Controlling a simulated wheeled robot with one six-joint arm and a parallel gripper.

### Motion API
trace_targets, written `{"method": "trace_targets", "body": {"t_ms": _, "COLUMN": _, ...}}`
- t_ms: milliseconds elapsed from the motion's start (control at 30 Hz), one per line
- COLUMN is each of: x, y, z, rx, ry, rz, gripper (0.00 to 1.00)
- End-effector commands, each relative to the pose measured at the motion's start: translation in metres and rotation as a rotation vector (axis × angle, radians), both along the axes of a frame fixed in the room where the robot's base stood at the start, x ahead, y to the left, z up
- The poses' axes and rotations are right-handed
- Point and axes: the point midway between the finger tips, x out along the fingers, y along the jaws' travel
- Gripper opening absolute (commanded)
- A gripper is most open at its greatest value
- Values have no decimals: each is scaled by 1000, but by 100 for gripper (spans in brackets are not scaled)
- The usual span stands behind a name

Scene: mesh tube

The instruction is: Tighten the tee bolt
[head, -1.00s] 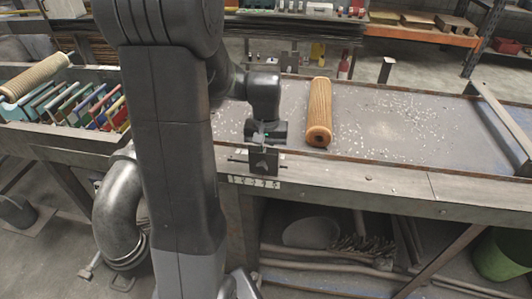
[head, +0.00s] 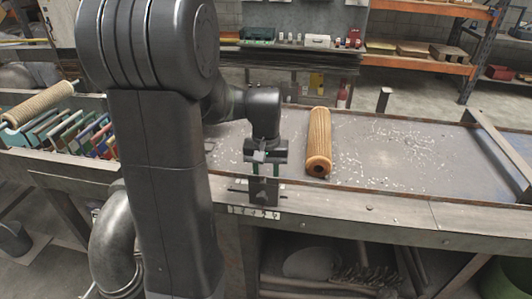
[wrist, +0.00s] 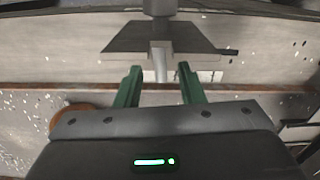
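A dark upright bracket plate (head: 263,194) stands at the front edge of the bench, with a thin crossbar reaching out on both sides. In the wrist view, a grey shaft (wrist: 160,66), which looks like the tee bolt, stands in front of the dark plate (wrist: 125,42). My gripper (head: 264,174) points down at the bracket in the head view. Its two green fingers (wrist: 158,74) are apart, with the shaft's near end showing between them in the wrist view. I cannot tell whether they touch it. The bolt's thread is not distinguishable.
A tan mesh roll (head: 318,140) lies on the bench (head: 400,160) right of the bracket. A rack of coloured plates (head: 75,135) with another roll (head: 38,104) is at left.

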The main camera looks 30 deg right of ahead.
Motion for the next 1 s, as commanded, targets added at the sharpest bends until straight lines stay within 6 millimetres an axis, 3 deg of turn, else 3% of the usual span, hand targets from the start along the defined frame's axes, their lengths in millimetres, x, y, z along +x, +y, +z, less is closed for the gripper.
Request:
{"method": "trace_targets", "body": {"t_ms": 200, "x": 1, "y": 0, "z": 53, "rx": -3, "ry": -5, "rz": 0, "gripper": 35}}
{"method": "trace_targets", "body": {"t_ms": 433, "x": 1, "y": -1, "z": 90, "rx": -2, "ry": -2, "rz": 0, "gripper": 35}}
{"method": "trace_targets", "body": {"t_ms": 633, "x": 0, "y": 0, "z": 102, "rx": -1, "ry": -1, "rz": 0, "gripper": 35}}
{"method": "trace_targets", "body": {"t_ms": 1000, "x": 0, "y": 0, "z": 102, "rx": 0, "ry": 0, "rz": 0, "gripper": 35}}
